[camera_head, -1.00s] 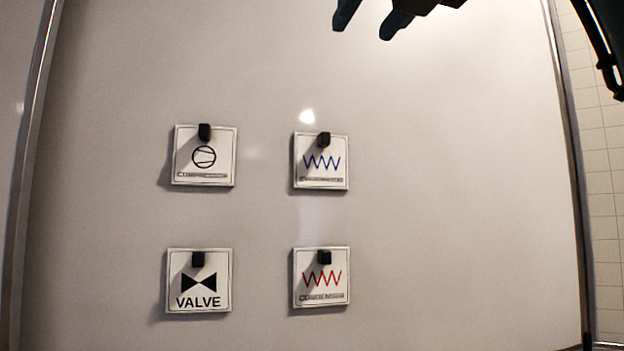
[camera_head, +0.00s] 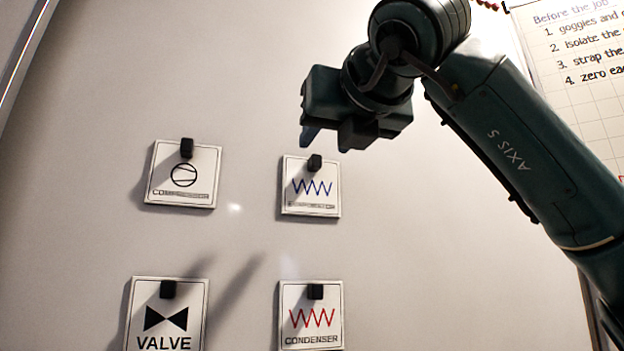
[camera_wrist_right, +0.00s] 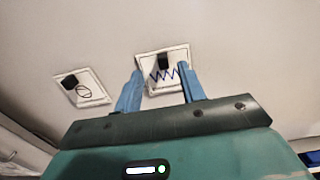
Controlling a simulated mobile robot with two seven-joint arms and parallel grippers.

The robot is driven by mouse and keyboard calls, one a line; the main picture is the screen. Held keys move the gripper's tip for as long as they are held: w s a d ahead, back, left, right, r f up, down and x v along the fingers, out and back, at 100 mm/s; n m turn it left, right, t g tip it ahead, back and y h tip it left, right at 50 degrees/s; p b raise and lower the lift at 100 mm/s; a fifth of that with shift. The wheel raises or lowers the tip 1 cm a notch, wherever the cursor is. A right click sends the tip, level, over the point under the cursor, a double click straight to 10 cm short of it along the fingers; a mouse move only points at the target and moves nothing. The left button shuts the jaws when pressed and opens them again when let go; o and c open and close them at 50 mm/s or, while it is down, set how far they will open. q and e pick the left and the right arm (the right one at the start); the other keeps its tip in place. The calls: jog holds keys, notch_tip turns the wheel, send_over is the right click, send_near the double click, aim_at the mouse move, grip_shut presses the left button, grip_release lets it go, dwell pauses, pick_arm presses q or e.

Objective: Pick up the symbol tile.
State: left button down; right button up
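Several square white symbol tiles with black knobs are on a pale board. The blue zigzag tile (camera_head: 311,190) is at upper right of the group; it also shows in the wrist view (camera_wrist_right: 160,78). The compressor-symbol tile (camera_head: 183,178) is left of it, the VALVE tile (camera_head: 166,318) is at lower left and the red zigzag CONDENSER tile (camera_head: 311,318) is below. My right gripper (camera_head: 332,142) is open and empty, just above the blue zigzag tile's knob. In the wrist view its blue fingers (camera_wrist_right: 160,72) appear on either side of that tile. My left gripper is out of view.
The pale board (camera_head: 90,100) is bare around the tiles. A gridded sheet with a handwritten list (camera_head: 580,60) hangs at upper right. My right arm covers much of the right side.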

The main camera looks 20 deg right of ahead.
aim_at(318, 155)
jog(key=w+p, duration=0.1)
jog(key=w, duration=0.4)
jog(key=shift+w+d, duration=0.1)
jog(key=shift+w, duration=0.05)
grip_shut()
